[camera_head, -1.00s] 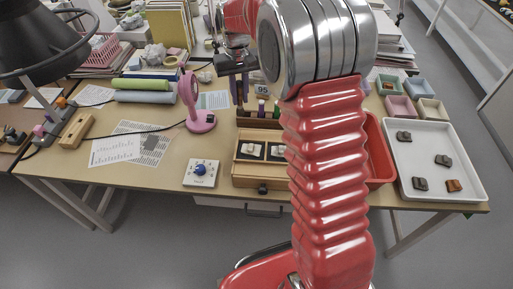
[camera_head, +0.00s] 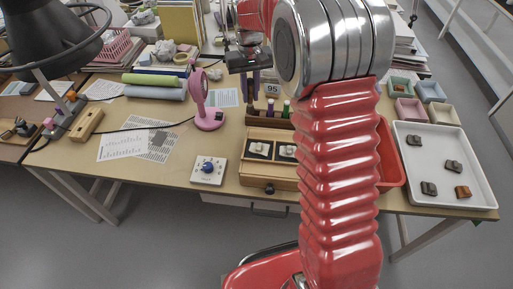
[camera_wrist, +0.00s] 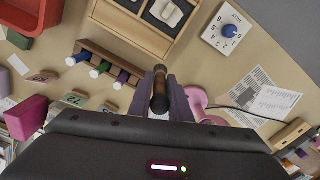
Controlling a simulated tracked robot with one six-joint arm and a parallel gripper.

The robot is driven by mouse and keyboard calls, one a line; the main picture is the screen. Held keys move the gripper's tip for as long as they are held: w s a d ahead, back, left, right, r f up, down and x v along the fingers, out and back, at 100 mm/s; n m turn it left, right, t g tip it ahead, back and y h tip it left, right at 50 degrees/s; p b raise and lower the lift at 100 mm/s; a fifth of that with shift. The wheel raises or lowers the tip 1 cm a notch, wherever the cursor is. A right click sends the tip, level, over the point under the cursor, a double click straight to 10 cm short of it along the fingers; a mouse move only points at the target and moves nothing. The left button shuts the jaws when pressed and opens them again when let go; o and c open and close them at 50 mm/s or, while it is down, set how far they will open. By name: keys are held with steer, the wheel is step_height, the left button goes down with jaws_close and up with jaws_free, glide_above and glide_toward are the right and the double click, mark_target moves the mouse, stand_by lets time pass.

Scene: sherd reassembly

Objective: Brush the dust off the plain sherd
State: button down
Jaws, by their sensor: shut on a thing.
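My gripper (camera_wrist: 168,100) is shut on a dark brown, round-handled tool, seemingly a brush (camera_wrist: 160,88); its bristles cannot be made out. In the head view my gripper (camera_head: 248,84) hangs above the table behind the wooden box, beside the tool rack. The white tray (camera_head: 425,201) at the right holds several sherds: dark grey ones (camera_head: 454,166) and a brown-orange one (camera_head: 462,191). Two pale pieces (camera_head: 259,148) lie on dark pads in the wooden box (camera_head: 268,172). Which sherd is the plain one, and any dust, I cannot tell.
The rack (camera_wrist: 93,50) holds tools with blue, green and purple ends. A pink upright device (camera_head: 208,120) and a white dial box (camera_head: 208,171) stand left of the box. A red bin (camera_head: 391,160) is partly behind my arm. Small coloured trays (camera_head: 411,111) stand behind the white tray.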

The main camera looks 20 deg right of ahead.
steer(key=shift+w+r, duration=0.1)
steer(key=shift+r, duration=0.2)
step_height(320, 180, up, 9)
steer(key=w+m, duration=0.2)
steer(key=m, duration=0.1)
steer(key=shift+a+r, duration=0.2)
steer(key=shift+a, duration=0.2)
steer(key=shift+s, duration=0.15)
